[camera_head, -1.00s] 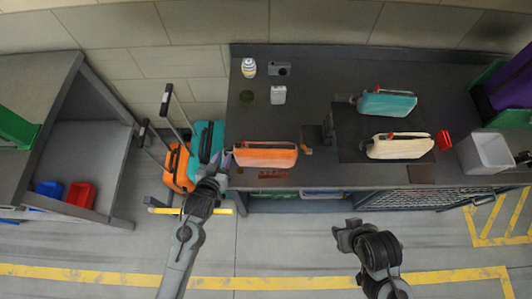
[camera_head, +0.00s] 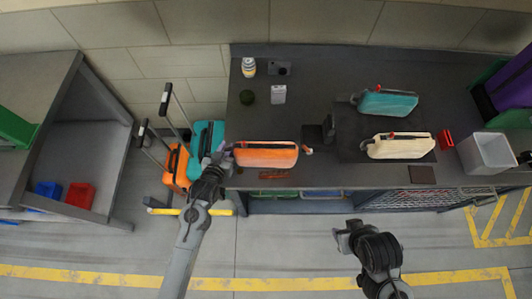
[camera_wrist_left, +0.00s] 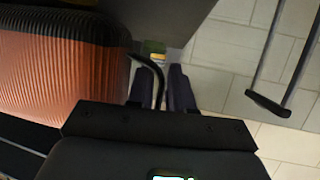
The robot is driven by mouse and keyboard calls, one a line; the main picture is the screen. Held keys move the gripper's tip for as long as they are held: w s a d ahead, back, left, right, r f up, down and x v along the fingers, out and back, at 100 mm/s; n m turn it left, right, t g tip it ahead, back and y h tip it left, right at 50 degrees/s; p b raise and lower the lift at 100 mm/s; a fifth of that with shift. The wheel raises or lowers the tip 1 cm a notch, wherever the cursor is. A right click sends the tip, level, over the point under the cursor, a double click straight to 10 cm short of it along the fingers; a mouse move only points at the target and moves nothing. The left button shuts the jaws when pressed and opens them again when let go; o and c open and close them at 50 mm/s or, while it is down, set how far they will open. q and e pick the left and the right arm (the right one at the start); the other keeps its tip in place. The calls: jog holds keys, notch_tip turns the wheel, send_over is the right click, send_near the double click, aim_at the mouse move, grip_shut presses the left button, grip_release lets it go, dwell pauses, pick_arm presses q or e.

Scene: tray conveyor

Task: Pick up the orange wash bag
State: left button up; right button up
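The orange wash bag (camera_head: 266,155) lies at the front left of the dark worktop, with a dark zip line and red tab along its top. In the left wrist view its ribbed orange side (camera_wrist_left: 60,70) fills the left, and a black strap loops from its end. My left gripper (camera_head: 226,151) is at the bag's left end. In the left wrist view its two fingers (camera_wrist_left: 165,85) are close together around the strap, with a narrow gap. My right gripper (camera_head: 346,234) hangs in front of the worktop, away from the bag; its finger opening is unclear.
A teal bag (camera_head: 388,103) and a cream bag (camera_head: 402,148) lie on a dark mat to the right. A dark stand (camera_head: 328,129) is just right of the orange bag. Orange and teal suitcases (camera_head: 207,140) stand on the floor by my left arm. A grey bin (camera_head: 487,154) stands far right.

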aim_at(244, 144)
pick_arm(q)
jog(key=shift+r, duration=0.1)
grip_shut()
jog(key=shift+r, duration=0.5)
notch_tip(244, 144, up, 9)
jog(key=p, duration=0.1)
jog(key=shift+p, duration=0.35)
jog(key=shift+p, duration=0.45)
